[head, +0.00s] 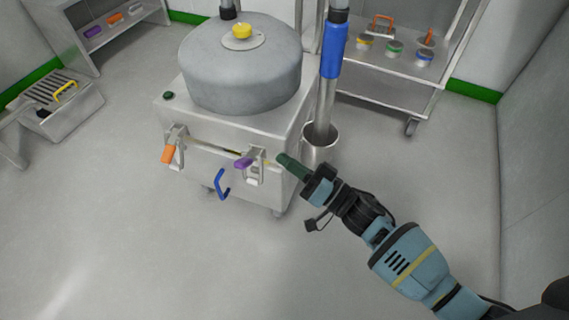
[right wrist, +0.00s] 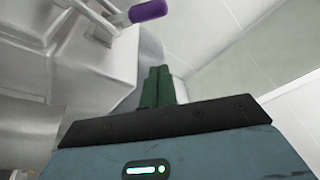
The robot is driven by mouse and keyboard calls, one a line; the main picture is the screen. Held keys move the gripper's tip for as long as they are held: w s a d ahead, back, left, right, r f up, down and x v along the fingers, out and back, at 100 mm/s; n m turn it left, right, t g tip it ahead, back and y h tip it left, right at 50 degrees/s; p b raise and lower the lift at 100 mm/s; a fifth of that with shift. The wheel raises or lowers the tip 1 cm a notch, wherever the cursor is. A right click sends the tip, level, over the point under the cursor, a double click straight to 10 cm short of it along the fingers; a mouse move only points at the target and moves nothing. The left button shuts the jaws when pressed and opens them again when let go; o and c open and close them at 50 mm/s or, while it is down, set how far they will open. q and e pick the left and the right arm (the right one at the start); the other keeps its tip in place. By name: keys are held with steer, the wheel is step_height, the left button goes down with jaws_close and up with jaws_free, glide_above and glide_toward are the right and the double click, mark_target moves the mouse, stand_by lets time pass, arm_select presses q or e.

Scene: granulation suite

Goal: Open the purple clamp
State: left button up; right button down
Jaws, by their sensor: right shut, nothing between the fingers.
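The purple clamp (head: 243,163) is a purple-tipped metal latch on the right part of the front of the steel machine (head: 200,130). Its handle sticks out to the left in the head view. In the right wrist view the purple handle (right wrist: 148,10) shows at the top, beyond and left of the fingers. My right gripper (head: 281,158) has green fingers, shut and empty, just right of the clamp and apart from the purple handle. Its fingers also show in the right wrist view (right wrist: 158,86). My left gripper is not in view.
An orange clamp (head: 168,153) and a blue handle (head: 221,184) are on the same machine front. A steel bin (head: 320,146) stands right of the machine, close behind my gripper. A wheeled rack (head: 385,88) is at the back right. The floor in front is clear.

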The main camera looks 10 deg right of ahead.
steer(key=r+b, duration=0.2)
glide_above(256, 160)
steer(key=s+d, duration=0.1)
steer(key=shift+s+a+f+b, duration=0.25)
steer(key=shift+s+f+b, duration=0.35)
steer(key=shift+f, duration=0.25)
steer(key=shift+s+a+f+b, duration=0.25)
steer(key=shift+s+f+b, duration=0.3)
steer(key=shift+f, duration=0.25)
steer(key=shift+s, duration=0.1)
